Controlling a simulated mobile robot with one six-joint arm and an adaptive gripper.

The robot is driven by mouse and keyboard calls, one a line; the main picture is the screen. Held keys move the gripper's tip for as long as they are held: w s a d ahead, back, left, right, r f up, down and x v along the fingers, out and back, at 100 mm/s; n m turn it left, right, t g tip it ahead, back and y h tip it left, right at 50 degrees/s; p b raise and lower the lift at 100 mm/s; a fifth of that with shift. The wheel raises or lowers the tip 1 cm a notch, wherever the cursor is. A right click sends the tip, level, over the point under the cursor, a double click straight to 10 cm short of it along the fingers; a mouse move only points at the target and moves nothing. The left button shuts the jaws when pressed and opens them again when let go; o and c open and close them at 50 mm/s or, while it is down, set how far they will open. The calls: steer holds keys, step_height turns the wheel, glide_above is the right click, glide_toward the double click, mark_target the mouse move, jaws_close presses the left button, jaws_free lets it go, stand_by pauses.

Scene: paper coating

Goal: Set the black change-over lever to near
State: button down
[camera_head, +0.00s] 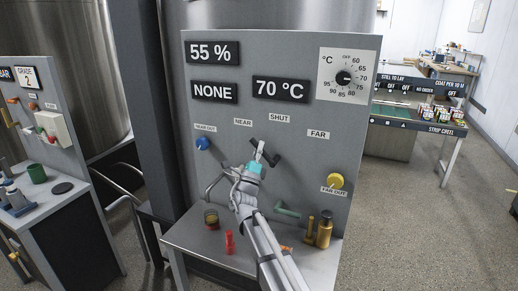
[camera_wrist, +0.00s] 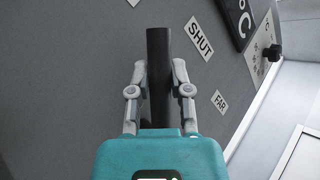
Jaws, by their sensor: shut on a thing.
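The black change-over lever (camera_head: 276,160) is on the upright grey panel, below the NEAR label (camera_head: 243,122), SHUT label (camera_head: 280,118) and FAR label (camera_head: 318,134). My gripper (camera_head: 261,149) is at the lever and hides part of it, so its exact setting is hard to read. In the wrist view the lever (camera_wrist: 159,62) stands between the two fingers of my gripper (camera_wrist: 160,82), which are shut on it. The SHUT label (camera_wrist: 200,39) and FAR label (camera_wrist: 219,102) lie to its right there.
A blue knob (camera_head: 203,143) is left of the lever and a yellow knob (camera_head: 335,181) is right. A green handle (camera_head: 287,212) sits below. A red item (camera_head: 230,242) and a brass bottle (camera_head: 325,229) stand on the shelf. A temperature dial (camera_head: 344,78) is upper right.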

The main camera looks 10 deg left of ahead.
steer(key=c, duration=0.5)
jaws_free()
steer(key=shift+w+f, duration=0.15)
steer(key=shift+c, duration=0.2)
